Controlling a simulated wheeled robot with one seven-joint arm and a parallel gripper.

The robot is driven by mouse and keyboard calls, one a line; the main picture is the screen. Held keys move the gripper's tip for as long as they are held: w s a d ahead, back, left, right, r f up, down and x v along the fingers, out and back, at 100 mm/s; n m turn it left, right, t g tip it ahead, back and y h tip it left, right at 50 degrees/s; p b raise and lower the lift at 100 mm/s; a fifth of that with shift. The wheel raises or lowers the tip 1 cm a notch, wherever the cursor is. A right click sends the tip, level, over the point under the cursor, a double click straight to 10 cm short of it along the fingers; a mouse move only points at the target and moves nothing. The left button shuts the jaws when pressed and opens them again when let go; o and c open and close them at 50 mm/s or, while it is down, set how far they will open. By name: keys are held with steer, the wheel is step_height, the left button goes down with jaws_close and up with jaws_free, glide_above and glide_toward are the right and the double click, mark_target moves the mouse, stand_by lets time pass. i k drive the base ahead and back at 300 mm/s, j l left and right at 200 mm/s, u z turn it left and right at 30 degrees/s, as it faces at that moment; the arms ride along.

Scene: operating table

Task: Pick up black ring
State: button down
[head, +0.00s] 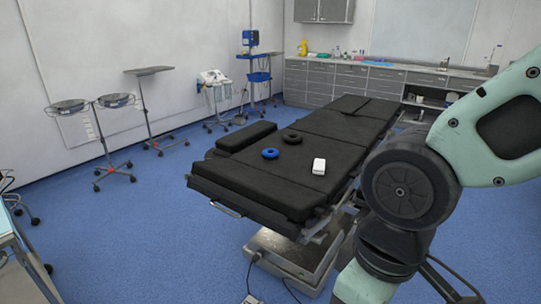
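In the head view the black ring (293,137) lies flat on the black padded operating table (325,133). It is dark on dark, so its outline is faint. A blue ring (270,153) lies nearer and to the left of it, a little apart. My arm fills the right side of the view, to the right of the table. My gripper is outside the frame, so I cannot see what it holds.
A separate black pad (246,136) sits along the table's left side. Stands with metal bowls (116,100) and a tray stand (148,71) are at the left. Grey cabinets (322,82) line the back wall. Blue floor left of the table is open.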

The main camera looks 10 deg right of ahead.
mark_target(291, 139)
steer(key=i+l+u, duration=0.3)
steer(key=i+l, duration=0.15)
steer(key=i+l+u, duration=0.15)
steer(key=l, duration=0.25)
steer(key=i+l+u, duration=0.15)
steer(key=l, duration=0.2)
steer(key=i+l+u, duration=0.2)
steer(key=l, duration=0.15)
steer(key=i+l+u, duration=0.15)
steer(key=l, duration=0.25)
